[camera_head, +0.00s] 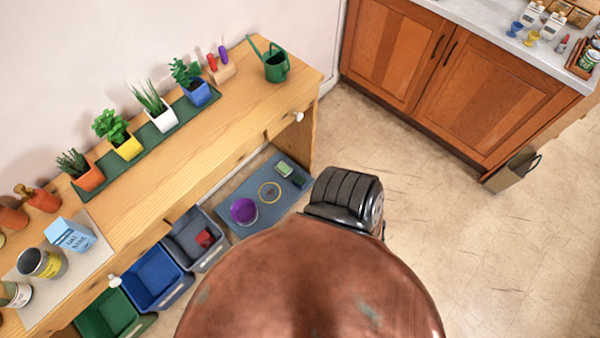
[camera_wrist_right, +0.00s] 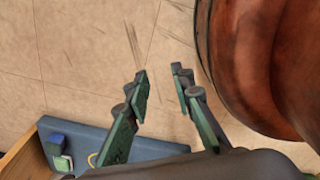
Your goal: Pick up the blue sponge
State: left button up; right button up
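A small dark blue block (camera_wrist_right: 57,142), which looks like the blue sponge, lies on the blue mat (camera_wrist_right: 165,149) at the lower left of the right wrist view. A light green sponge (camera_wrist_right: 63,163) lies beside it. In the head view the mat (camera_head: 226,190) is on the floor under the wooden bench; the light green sponge (camera_head: 284,168) and a dark block (camera_head: 299,181) lie at its far right end. My right gripper (camera_wrist_right: 161,76) is open and empty, its fingers apart over bare floor, away from the block. My left gripper is not in view.
A purple bucket (camera_head: 243,211) and a yellow ring (camera_head: 270,192) share the mat. Grey (camera_head: 177,243), blue and green bins stand left of it. The wooden bench (camera_head: 220,125) overhangs the mat. Floor (camera_head: 420,190) to the right is clear, up to a wooden cabinet (camera_head: 450,80).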

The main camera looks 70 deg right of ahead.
aim_at(299, 180)
jog(key=z, duration=2.25)
